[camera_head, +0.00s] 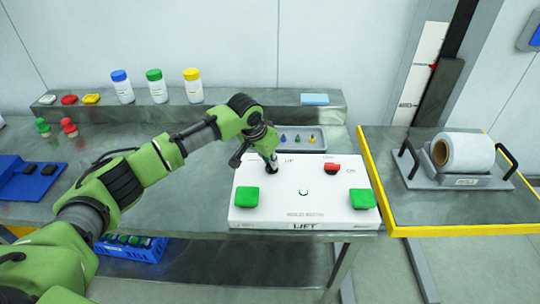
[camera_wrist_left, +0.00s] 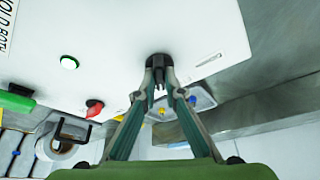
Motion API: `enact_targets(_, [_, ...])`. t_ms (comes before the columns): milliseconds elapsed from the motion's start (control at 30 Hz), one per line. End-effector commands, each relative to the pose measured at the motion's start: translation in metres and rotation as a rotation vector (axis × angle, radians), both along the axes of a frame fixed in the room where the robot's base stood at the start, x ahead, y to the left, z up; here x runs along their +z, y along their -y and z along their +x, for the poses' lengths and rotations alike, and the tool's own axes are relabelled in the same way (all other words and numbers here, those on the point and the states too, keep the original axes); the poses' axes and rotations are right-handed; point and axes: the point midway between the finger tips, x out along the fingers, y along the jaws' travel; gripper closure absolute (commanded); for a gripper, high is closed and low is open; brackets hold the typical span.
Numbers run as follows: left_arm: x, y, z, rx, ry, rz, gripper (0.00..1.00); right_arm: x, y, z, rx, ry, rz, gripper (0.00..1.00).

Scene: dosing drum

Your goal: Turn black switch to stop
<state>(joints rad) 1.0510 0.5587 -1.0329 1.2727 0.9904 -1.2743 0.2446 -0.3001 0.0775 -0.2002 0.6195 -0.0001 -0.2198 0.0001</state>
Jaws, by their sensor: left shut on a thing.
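The white control box (camera_head: 303,217) with the word LIFT on its front stands on the steel table. The black switch (camera_head: 272,169) is at the back left of its top, partly hidden by my left gripper (camera_head: 270,158). In the left wrist view the black switch (camera_wrist_left: 158,59) sits between my fingertips (camera_wrist_left: 158,84), which are shut on it. Its pointing direction and the small labels around it cannot be read clearly. My right gripper is not in view.
The box also has a red switch (camera_head: 332,168), a white button (camera_head: 303,192) and two green buttons (camera_head: 247,194) (camera_head: 362,199). A tray (camera_head: 318,147) with small pieces lies behind it. The yellow-edged platform (camera_head: 443,231) with a white roll (camera_head: 467,152) stands at right.

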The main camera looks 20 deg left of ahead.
Motion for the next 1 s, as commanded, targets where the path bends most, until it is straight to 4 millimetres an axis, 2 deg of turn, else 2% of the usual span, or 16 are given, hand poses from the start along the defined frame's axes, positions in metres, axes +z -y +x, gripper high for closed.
enact_targets(33, [0.006, 0.002, -0.001, 0.032, -0.004, -0.001, 1.0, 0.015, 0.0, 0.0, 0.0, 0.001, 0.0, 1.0])
enact_targets(100, [0.007, 0.002, -0.001, 0.092, -0.004, -0.001, 1.0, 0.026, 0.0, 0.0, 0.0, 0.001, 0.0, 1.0])
enact_targets(400, [0.005, 0.004, -0.001, 0.345, -0.004, -0.001, 1.0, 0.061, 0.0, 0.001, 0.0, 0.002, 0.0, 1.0])
enact_targets(700, [0.002, 0.005, -0.001, 0.531, -0.002, -0.001, 1.0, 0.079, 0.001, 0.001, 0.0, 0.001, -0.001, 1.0])
enact_targets(1000, [0.001, 0.004, 0.0, 0.612, 0.0, 0.0, 1.0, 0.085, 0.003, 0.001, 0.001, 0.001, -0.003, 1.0])
